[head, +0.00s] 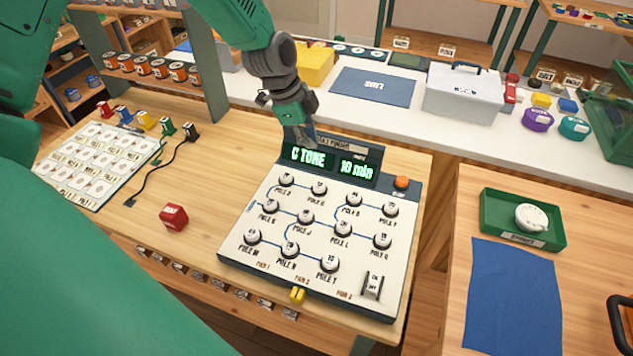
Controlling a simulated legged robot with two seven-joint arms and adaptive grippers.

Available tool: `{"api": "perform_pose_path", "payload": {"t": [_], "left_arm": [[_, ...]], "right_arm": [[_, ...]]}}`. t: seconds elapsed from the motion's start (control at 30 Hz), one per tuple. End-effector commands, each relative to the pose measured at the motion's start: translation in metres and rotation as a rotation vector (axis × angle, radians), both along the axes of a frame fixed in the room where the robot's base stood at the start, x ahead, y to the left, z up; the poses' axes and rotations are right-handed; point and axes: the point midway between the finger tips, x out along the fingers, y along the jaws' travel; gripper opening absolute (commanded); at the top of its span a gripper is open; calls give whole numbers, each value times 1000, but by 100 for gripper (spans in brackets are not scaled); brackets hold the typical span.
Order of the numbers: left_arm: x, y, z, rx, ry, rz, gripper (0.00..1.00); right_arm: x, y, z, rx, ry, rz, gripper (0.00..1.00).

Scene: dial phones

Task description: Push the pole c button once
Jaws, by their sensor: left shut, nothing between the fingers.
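The white button panel (315,290) sits on the wooden table with several round white-topped buttons joined by blue lines. Each has a small "POLE" label; the letters are too small to tell surely which is pole C. The upper row includes a button at the far left (286,180) and one beside it (319,188). The panel's display (330,162) reads "C TONE" and "10 min" in green. My left gripper (301,138) is shut and empty, pointing down over the display's upper left edge, behind the button rows. My right gripper is not in view.
An orange button (401,182) and a rocker switch (373,285) are on the panel. A green tray (495,220) and a blue cloth (515,295) lie on the right table.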

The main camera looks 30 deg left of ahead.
Motion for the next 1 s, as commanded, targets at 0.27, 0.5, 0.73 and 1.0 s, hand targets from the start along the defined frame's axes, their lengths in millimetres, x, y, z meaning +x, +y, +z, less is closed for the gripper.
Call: {"api": "perform_pose_path", "payload": {"t": [0.27, 0.5, 0.73, 1.0], "left_arm": [[-9, 9, 25, -12, 111, -73, 0], [-11, 10, 27, -14, 123, -78, 0], [-11, 9, 24, -14, 123, -78, 0], [-8, -3, -17, -14, 127, -78, 0]], "right_arm": [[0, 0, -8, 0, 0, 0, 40], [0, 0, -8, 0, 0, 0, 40], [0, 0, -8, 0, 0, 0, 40], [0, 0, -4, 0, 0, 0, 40]]}}
